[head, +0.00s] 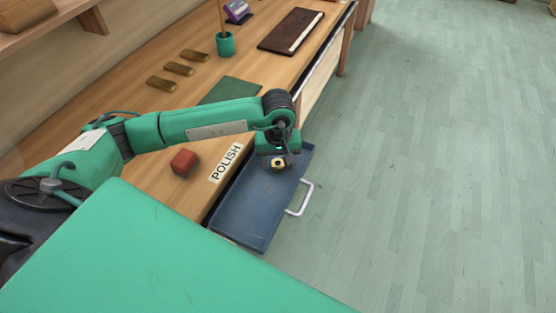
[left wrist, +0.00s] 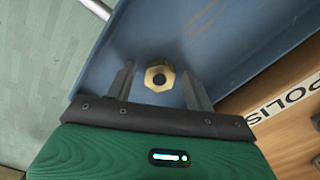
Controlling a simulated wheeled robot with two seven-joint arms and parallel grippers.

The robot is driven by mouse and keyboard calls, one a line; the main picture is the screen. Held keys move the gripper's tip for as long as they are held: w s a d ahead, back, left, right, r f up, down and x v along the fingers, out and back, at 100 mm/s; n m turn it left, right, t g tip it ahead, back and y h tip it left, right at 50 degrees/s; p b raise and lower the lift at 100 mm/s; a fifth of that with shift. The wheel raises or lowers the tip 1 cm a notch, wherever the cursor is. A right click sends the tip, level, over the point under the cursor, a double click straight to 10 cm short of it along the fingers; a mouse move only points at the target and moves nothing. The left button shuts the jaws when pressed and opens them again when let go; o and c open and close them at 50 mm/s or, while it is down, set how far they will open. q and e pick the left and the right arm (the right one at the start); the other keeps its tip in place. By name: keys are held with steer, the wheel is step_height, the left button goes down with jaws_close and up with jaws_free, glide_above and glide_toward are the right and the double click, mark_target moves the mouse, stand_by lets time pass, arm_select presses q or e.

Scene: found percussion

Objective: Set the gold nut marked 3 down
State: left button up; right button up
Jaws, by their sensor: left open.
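The gold nut (left wrist: 160,66) shows as a brass hexagon with a dark centre hole. No mark can be read on it. In the left wrist view it is between the two fingers of my left gripper (left wrist: 159,75), with a gap on each side. The gripper is open. In the head view the nut (head: 278,165) shows just under the gripper, over the blue drawer (head: 248,207). The drawer floor is behind it; whether the nut touches the floor is hard to tell. My right gripper is not in view.
The pulled-out drawer has a white handle (head: 302,199). A POLISH label (head: 226,162) and a red block (head: 184,162) are on the wooden bench beside it. Several brass bars (head: 179,68), a green mat (head: 229,91) and a teal cup (head: 226,44) are farther back. The drawer's near part is empty.

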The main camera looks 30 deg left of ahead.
mark_target(278, 163)
arm_select(q)
steer(key=shift+r, duration=0.1)
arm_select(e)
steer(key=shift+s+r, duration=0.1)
arm_select(q)
steer(key=shift+r, duration=0.15)
step_height(278, 163, up, 3)
steer(key=shift+w+b, duration=0.1)
steer(key=shift+b, duration=0.3)
step_height(278, 163, up, 9)
steer(key=b, duration=0.1)
steer(key=shift+b, duration=0.3)
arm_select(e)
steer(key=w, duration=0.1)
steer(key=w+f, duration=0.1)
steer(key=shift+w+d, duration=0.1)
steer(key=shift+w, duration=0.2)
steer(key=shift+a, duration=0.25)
